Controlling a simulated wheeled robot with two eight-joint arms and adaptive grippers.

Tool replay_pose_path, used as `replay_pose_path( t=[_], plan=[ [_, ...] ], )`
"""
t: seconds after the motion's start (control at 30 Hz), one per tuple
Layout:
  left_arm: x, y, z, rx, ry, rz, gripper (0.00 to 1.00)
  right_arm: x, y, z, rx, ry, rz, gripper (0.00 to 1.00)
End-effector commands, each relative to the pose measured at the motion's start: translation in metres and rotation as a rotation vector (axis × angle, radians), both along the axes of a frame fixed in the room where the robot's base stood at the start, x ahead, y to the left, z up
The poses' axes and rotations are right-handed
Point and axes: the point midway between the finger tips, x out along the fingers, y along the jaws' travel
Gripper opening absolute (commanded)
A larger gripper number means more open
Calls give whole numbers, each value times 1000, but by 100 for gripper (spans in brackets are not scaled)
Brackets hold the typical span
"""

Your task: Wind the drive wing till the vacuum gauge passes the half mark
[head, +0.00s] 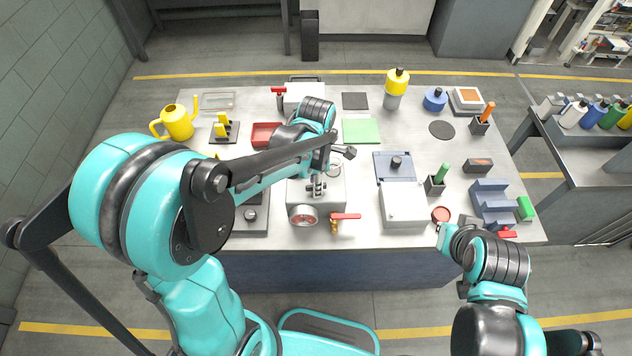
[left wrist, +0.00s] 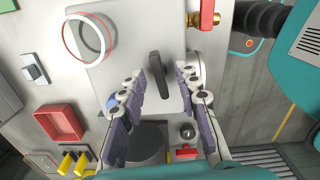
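The pump is a pale box (head: 330,199) near the front middle of the table. A round gauge (head: 303,215) with a reddish face is on its front; its needle is too small to read. In the left wrist view the dark drive wing (left wrist: 158,75) stands on the pump top (left wrist: 130,50). My left gripper (head: 317,186) is over the pump, and the left wrist view shows its fingers (left wrist: 162,82) open on either side of the wing, with gaps visible. The fingers hide the wing in the head view. My right gripper (head: 447,236) is by the front edge at right; its fingers are unclear.
A brass valve with a red handle (head: 346,216) sticks out at the pump's front right. A dark-based unit (head: 250,218) stands close left, a pale box (head: 403,207) to the right. A green mat (head: 361,131) lies behind.

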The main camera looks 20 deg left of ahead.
Motion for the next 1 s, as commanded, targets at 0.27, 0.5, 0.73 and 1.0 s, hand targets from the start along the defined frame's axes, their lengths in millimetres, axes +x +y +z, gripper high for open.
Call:
replay_pose_path(
  t=[0.27, 0.5, 0.73, 1.0],
  plan=[
    [0, 0, 1, 0, 0, -2, 32, 0, 0, 1, 0, 0, 0, 0],
    [0, 0, 10, 0, 0, -2, 32, 0, 0, 8, 0, 0, 0, 0],
    [0, 0, 19, 0, 0, -2, 32, 0, 0, 15, 0, 0, 0, 0],
    [0, 0, 20, 0, 0, -3, 32, 0, 0, 15, 0, 0, 0, 0]
  ],
)
